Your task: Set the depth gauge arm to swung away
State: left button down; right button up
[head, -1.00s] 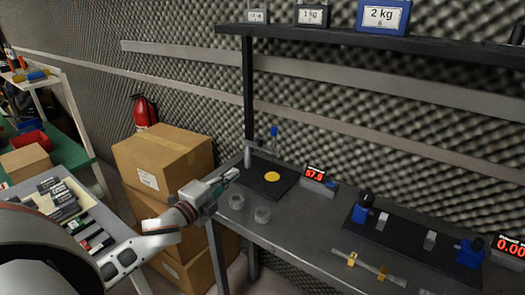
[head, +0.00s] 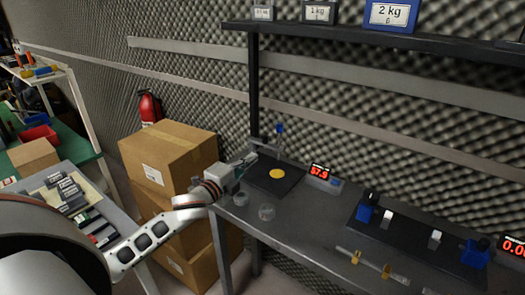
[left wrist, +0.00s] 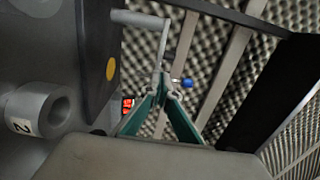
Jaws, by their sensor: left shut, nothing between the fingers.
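The depth gauge stands at the back of a black pad (head: 291,184) that carries a yellow disc (head: 277,174). Its blue-topped part (head: 279,129) rises behind the pad. In the left wrist view a grey gauge arm (left wrist: 140,19) joins a thin bar (left wrist: 161,48), with a blue knob (left wrist: 187,82) beside it. My left gripper (head: 251,157) is shut and empty at the left rear corner of the pad. In the left wrist view its fingertips (left wrist: 161,84) meet close to the lower end of the bar; I cannot tell whether they touch. My right gripper is out of view.
A red-digit display (head: 320,171) stands right of the pad. Stacked cardboard boxes (head: 165,150) stand left. A black shelf (head: 350,37) hangs above.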

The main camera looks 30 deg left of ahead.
aim_at(268, 146)
pick_arm(q)
jog(key=w, duration=0.5)
jog(key=shift+w+d, duration=0.1)
jog(key=shift+w, duration=0.05)
jog(key=shift+w+d, duration=0.1)
jog(key=shift+w, duration=0.75)
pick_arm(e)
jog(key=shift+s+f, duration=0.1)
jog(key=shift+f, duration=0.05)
pick_arm(q)
jog(key=shift+w+y, duration=0.1)
jog(key=shift+y, duration=0.2)
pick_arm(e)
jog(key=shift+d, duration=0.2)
pick_arm(q)
jog(key=shift+d+n, duration=0.15)
jog(key=shift+n, duration=0.15)
jog(key=shift+w+y, duration=0.1)
jog(key=shift+y, duration=0.2)
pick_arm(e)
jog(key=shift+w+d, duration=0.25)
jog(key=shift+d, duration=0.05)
